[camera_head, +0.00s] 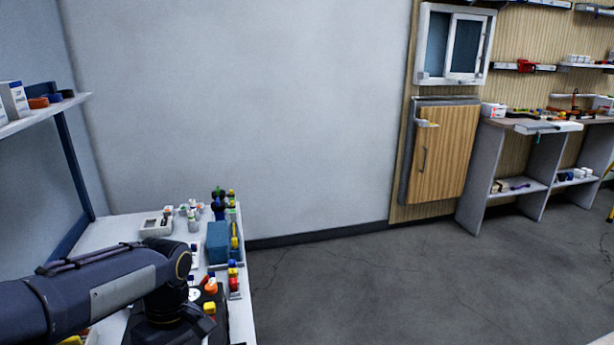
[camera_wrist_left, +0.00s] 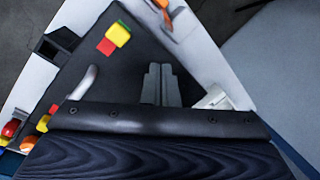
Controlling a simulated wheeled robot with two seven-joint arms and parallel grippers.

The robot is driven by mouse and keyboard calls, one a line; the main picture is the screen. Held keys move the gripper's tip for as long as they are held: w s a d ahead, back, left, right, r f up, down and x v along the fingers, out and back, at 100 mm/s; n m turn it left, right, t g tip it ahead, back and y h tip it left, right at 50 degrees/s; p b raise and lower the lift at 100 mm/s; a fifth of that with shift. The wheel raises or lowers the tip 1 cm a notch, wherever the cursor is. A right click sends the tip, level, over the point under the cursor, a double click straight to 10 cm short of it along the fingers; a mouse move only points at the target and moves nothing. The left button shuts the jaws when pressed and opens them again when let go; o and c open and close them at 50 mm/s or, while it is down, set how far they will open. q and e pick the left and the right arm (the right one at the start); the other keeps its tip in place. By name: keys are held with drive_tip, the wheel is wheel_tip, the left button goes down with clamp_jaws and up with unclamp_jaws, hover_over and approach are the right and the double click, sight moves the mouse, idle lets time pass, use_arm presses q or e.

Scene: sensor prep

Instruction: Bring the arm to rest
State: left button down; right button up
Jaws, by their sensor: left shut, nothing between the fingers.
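My left arm (camera_head: 100,295) comes in from the left in the head view and reaches over the workbench (camera_head: 110,232). Its gripper is hidden there behind the arm. In the left wrist view my left gripper (camera_wrist_left: 161,72) shows its two grey fingers pressed together, with nothing between them. It is above a dark mat (camera_wrist_left: 138,68) on the bench. A red and yellow block (camera_wrist_left: 113,39) lies on the mat, apart from the fingers. My right gripper is in neither view.
Small parts, a blue box (camera_head: 217,243) and a white case (camera_head: 157,226) crowd the bench. A shelf (camera_head: 45,112) hangs above it at left. Open floor (camera_head: 330,290) lies to the right. A wooden cabinet (camera_head: 445,150) and a second workbench (camera_head: 535,128) stand along the far wall.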

use_arm(q)
drive_tip(key=s+d+r+m+t+h, duration=0.1)
drive_tip(key=s+m+t+h, duration=0.1)
drive_tip(key=s+m+t, duration=0.4)
drive_tip(key=s+d+r+m+t+h, duration=0.1)
drive_tip(key=s+d+m+t+h, duration=0.15)
drive_tip(key=s, duration=0.55)
wheel_tip(320, 180, up, 17)
drive_tip(key=m+p, duration=0.1)
drive_tip(key=p, duration=1.6)
drive_tip(key=shift+a+r+p, duration=0.2)
drive_tip(key=shift+a+p, duration=0.15)
drive_tip(key=shift+p, duration=0.05)
drive_tip(key=shift+w, duration=0.1)
